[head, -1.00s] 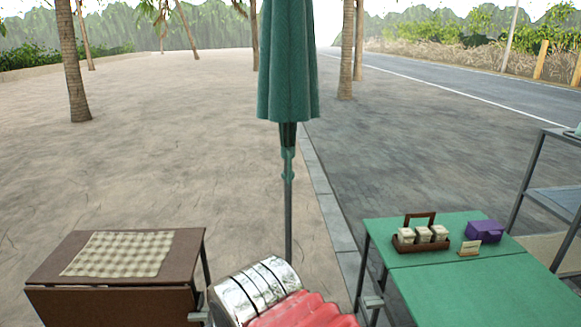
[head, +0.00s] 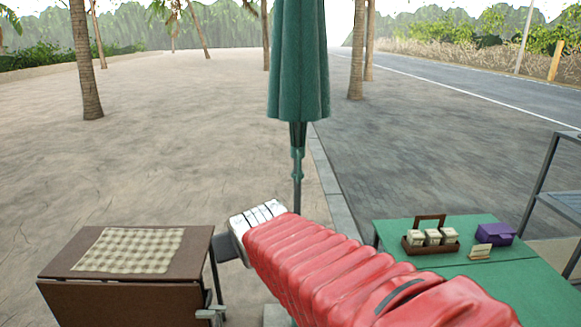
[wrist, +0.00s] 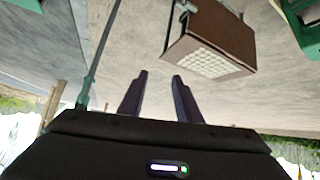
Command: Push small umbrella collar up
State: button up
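The closed green umbrella (head: 299,60) stands upright in the middle of the head view. Its small green collar (head: 297,165) sits on the grey pole (head: 297,198) just below the canopy. My gripper (wrist: 160,75) is open and empty in the wrist view, its two dark fingers apart. The upside-down wrist view shows the pole (wrist: 98,52) and what looks like the collar (wrist: 84,95) to the left of the fingers, outside them. In the head view my red-sleeved arm reaches in from the lower right and hides the lower pole; the fingers cannot be made out there.
A brown table (head: 60,262) with a checked cloth (head: 130,250) stands at left; it also shows in the wrist view (wrist: 230,30). A green table (head: 520,290) at right holds a jar caddy (head: 431,238) and a purple box (head: 495,234). Open sand lies beyond.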

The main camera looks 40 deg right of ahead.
jog(key=w+d+r+m+t+h, duration=0.1)
jog(key=w+d+t+h, duration=0.1)
jog(key=w+d, duration=0.8)
jog(key=m+t+h, duration=0.1)
jog(key=t+h, duration=0.1)
jog(key=t, duration=0.3)
send_near(300, 166)
jog(key=v, duration=0.3)
jog(key=shift+s+f, duration=0.1)
jog(key=shift+f, duration=0.15)
jog(key=shift+r+x, duration=0.15)
jog(key=shift+x, duration=3.3)
jog(key=shift+r+x, duration=0.1)
jog(key=shift+x, duration=3.35)
jog(key=shift+c, duration=0.2)
grip_shut()
